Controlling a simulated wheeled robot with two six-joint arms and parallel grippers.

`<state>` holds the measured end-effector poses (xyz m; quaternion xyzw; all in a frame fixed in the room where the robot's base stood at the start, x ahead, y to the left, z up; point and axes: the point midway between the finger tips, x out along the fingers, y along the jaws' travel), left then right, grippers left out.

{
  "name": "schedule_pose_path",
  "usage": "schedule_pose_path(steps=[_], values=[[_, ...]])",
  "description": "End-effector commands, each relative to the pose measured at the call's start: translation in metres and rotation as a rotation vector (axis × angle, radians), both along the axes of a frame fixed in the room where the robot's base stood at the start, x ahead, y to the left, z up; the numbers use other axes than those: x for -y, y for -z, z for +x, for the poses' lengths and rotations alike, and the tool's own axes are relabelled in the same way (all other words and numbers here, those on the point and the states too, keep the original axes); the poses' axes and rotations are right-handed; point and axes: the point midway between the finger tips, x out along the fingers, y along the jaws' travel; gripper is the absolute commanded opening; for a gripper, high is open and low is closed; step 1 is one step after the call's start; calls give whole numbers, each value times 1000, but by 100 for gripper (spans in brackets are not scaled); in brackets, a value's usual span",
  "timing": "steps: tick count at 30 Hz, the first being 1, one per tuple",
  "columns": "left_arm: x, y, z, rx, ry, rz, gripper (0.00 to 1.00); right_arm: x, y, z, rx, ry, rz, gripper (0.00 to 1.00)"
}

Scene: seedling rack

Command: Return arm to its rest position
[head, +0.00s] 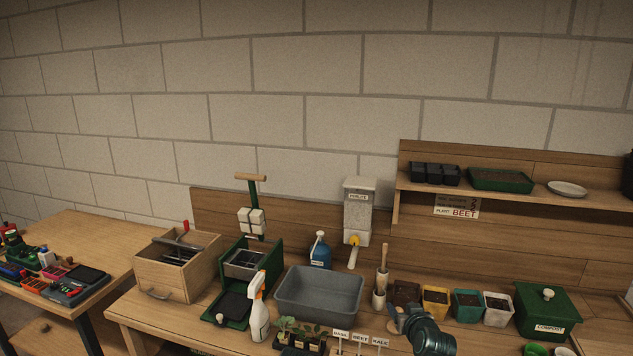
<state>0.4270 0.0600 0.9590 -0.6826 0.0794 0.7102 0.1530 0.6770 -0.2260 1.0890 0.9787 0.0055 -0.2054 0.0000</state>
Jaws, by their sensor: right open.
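My right gripper (399,314) shows at the lower middle right of the head view, dark teal and grey, coming up from the bottom edge. It is open, and I see nothing held in it. It is over the front of the potting bench (190,316), just right of the plant labels (360,339) and in front of the row of small pots. Part of the bench behind it is hidden. My left gripper is not in view.
A grey basin (320,294), a spray bottle (259,311) and seedlings (300,332) stand left of the gripper. Yellow (435,304), green (467,309) and white (497,311) pots and a green compost bin (548,316) stand right. A shelf (520,190) is above.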

Motion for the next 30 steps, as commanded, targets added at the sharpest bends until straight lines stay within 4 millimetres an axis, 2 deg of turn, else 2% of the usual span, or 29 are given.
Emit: schedule_pose_path(steps=[11, 17, 23, 27, 30], values=[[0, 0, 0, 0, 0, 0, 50, -23, 37, -22, -193, -51, 20, 63], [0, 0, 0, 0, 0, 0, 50, -40, 69, -50, -387, -78, 30, 63], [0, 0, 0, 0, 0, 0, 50, -53, 104, -99, -656, -78, 29, 63], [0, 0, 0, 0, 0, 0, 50, -57, 123, -145, -878, -47, 14, 63], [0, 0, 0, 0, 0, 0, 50, -57, 130, -178, -1028, -9, -2, 63]])
